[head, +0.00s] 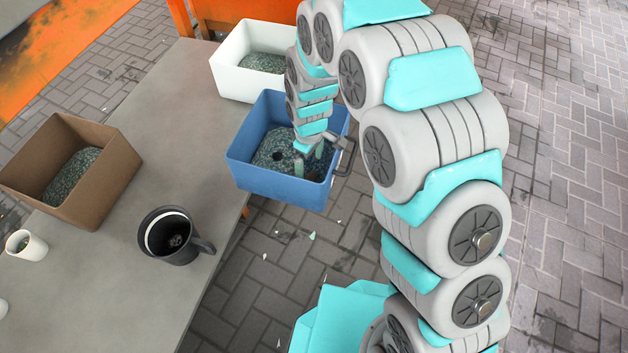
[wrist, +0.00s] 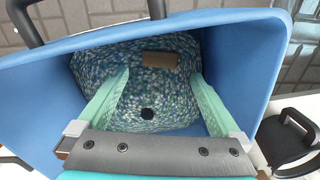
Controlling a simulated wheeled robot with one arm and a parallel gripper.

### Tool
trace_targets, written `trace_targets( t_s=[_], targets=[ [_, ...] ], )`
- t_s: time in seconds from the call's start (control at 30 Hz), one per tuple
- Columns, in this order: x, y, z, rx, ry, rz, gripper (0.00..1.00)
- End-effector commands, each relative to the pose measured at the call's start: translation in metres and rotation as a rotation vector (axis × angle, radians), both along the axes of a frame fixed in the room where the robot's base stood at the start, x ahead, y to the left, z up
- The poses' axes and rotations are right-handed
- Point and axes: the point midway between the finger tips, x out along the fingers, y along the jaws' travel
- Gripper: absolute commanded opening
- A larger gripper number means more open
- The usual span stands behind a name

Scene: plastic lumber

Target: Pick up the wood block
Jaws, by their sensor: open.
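The wood block (wrist: 160,60) is a small brown rectangular piece lying on the bluish-green plastic flakes (wrist: 180,108) inside the blue crate (wrist: 42,90). In the wrist view it is just beyond and between the tips of my gripper (wrist: 160,78). The two green fingers are spread open with nothing between them. In the head view my gripper (head: 309,163) reaches down into the blue crate (head: 262,183). I cannot make out the block in the head view. The gap between fingertips and block is hard to judge.
A small black round object (wrist: 147,113) lies on the flakes. The crate walls surround my gripper closely. A white bin (head: 230,82) and a brown bin (head: 112,178), both holding flakes, stand on the grey table (head: 165,120), with a black mug (head: 180,250) nearby.

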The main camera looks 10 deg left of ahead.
Motion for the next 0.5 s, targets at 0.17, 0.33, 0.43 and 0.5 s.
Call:
trace_targets(
  t_s=[0.17, 0.33, 0.43, 0.5],
  targets=[
    [0.0, 0.0, -0.018, 0.0, 0.0, -0.001, 1.0],
    [0.0, -0.001, -0.032, -0.001, 0.003, -0.002, 1.0],
    [-0.001, -0.001, -0.046, -0.002, 0.004, -0.003, 1.0],
    [0.0, -0.001, -0.056, -0.001, 0.003, -0.004, 1.0]
  ],
)
